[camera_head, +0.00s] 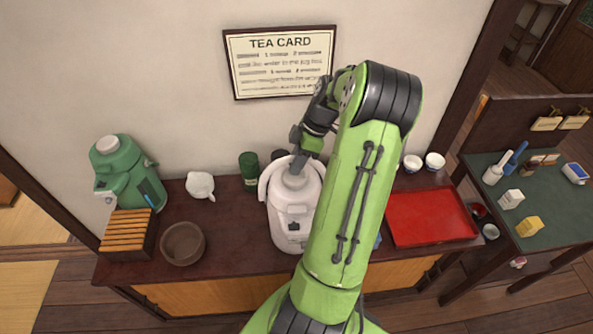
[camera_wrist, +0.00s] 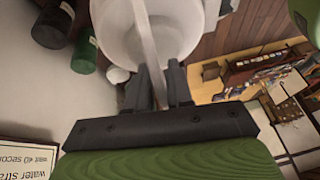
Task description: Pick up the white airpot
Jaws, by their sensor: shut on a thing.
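The white airpot (camera_head: 290,222) stands upright on the dark wooden counter, in the middle of the head view. My green arm comes down in front of its right side and hides part of it. My gripper (camera_head: 304,158) is at the top of the airpot. In the wrist view the dark fingers of my gripper (camera_wrist: 160,88) are shut on a pale strip, the handle (camera_wrist: 148,40), that crosses over the white airpot (camera_wrist: 175,22). I cannot tell whether the airpot's base touches the counter.
A green airpot (camera_head: 122,172), a white teapot (camera_head: 200,185), a slatted wooden box (camera_head: 128,235) and a brown bowl (camera_head: 183,243) stand left. A dark green canister (camera_head: 249,170) is close behind the white airpot. A red tray (camera_head: 430,217) lies right. The wall is close behind.

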